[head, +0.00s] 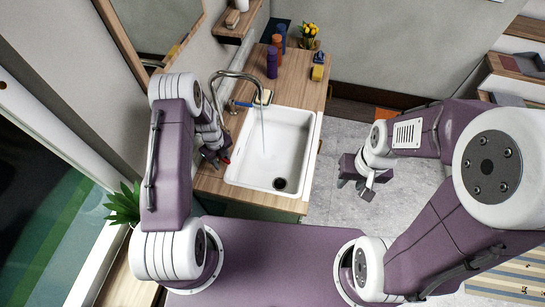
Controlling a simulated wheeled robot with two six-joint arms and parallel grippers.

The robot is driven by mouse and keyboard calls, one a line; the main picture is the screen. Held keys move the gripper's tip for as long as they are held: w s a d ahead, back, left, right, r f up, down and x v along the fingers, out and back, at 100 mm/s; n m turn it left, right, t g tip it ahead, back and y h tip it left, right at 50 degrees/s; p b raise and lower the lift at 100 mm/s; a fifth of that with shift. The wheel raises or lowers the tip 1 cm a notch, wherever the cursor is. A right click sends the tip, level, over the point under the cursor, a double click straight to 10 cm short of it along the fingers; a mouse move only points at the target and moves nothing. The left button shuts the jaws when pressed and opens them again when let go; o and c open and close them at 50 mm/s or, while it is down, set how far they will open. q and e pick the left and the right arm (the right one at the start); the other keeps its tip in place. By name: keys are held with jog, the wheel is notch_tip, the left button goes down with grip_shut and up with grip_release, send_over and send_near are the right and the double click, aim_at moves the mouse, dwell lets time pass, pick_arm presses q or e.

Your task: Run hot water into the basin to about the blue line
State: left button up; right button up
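The white basin (288,117) is set in a wooden counter. A curved chrome tap (235,74) reaches over it from the left, and a thin stream of water (263,128) falls from its spout. The basin floor shows no clear pool, and a dark round drain (280,184) is visible. I cannot make out a blue line inside. A blue lever (242,104) shows beside the tap. My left gripper (222,158) is at the basin's left edge, by a small red part (227,160); its fingers are too dark to read. My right gripper (356,190) is open and empty, right of the counter.
Purple (272,62) and orange (277,42) bottles, yellow flowers (309,31) and a blue-and-yellow item (318,70) stand at the counter's back. A mirror (155,25) and small shelf (240,22) are on the left wall. Grey floor (335,150) lies open to the right.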

pick_arm(q)
jog(key=shift+s+a+m, duration=0.15)
jog(key=shift+s+m, duration=0.05)
jog(key=shift+m, duration=0.2)
jog(key=shift+s+a+m, duration=0.3)
jog(key=shift+a+m, duration=0.1)
jog(key=shift+m, duration=0.5)
jog(key=shift+s+a+m, duration=0.3)
jog(key=shift+a+m, duration=0.05)
jog(key=shift+m, duration=0.55)
jog(key=shift+a, duration=0.1)
jog(key=shift+s+a, duration=0.4)
jog(key=shift+a, duration=0.45)
